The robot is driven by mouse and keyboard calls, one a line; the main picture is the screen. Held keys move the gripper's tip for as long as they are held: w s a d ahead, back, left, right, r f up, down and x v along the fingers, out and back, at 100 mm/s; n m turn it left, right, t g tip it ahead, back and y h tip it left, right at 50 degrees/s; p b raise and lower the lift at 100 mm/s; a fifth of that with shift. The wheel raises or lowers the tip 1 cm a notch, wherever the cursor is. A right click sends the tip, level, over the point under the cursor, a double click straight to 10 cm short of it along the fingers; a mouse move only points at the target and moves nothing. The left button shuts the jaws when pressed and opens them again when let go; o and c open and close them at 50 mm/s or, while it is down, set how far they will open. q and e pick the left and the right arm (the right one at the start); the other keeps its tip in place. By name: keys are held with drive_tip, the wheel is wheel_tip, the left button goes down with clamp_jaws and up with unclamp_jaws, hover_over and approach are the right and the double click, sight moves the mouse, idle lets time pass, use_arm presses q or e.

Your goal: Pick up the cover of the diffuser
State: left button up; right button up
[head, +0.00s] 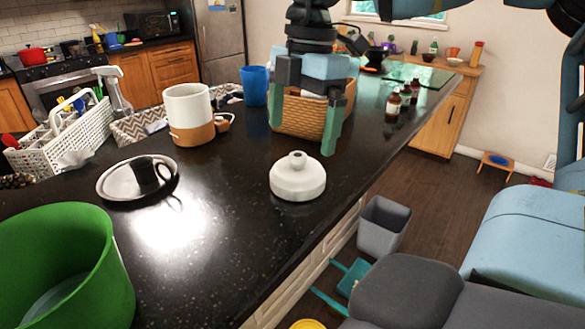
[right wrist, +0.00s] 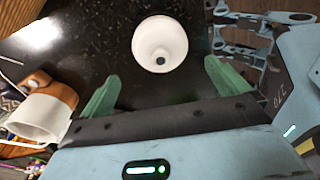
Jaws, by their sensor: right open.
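The white diffuser cover (head: 298,180), a low dome with a small neck and a hole on top, sits on the dark counter near its right edge. The diffuser body (head: 188,108), a white cylinder on a wood-coloured base, stands farther back to the left. My right gripper (head: 304,136) is open and empty, fingers pointing down, above and behind the cover. In the right wrist view the cover (right wrist: 160,45) lies beyond and between the spread green fingertips, apart from both; the diffuser body (right wrist: 40,115) is at left. My left gripper is not in view.
A wicker basket (head: 297,114) stands behind the right gripper, with a blue cup (head: 255,85) beside it. The counter around the cover is clear.

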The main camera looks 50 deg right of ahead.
sight(298, 155)
drive_tip(key=shift+f, duration=0.5)
drive_tip(key=shift+w+a+f, duration=0.1)
drive_tip(key=shift+a+f, duration=0.05)
drive_tip(key=shift+f, duration=0.6)
drive_tip(key=shift+a+f+p, duration=0.15)
drive_tip(key=shift+f+p, duration=0.1)
drive_tip(key=shift+f, duration=1.05)
drive_tip(key=shift+a+f+p, duration=0.1)
drive_tip(key=shift+f+p, duration=0.1)
drive_tip(key=shift+f, duration=1.1)
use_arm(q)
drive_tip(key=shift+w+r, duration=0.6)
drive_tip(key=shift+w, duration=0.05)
use_arm(e)
drive_tip(key=c, duration=0.9)
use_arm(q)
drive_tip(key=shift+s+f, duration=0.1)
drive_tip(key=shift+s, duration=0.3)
use_arm(e)
drive_tip(key=shift+o, duration=0.2)
drive_tip(key=shift+r, duration=0.15)
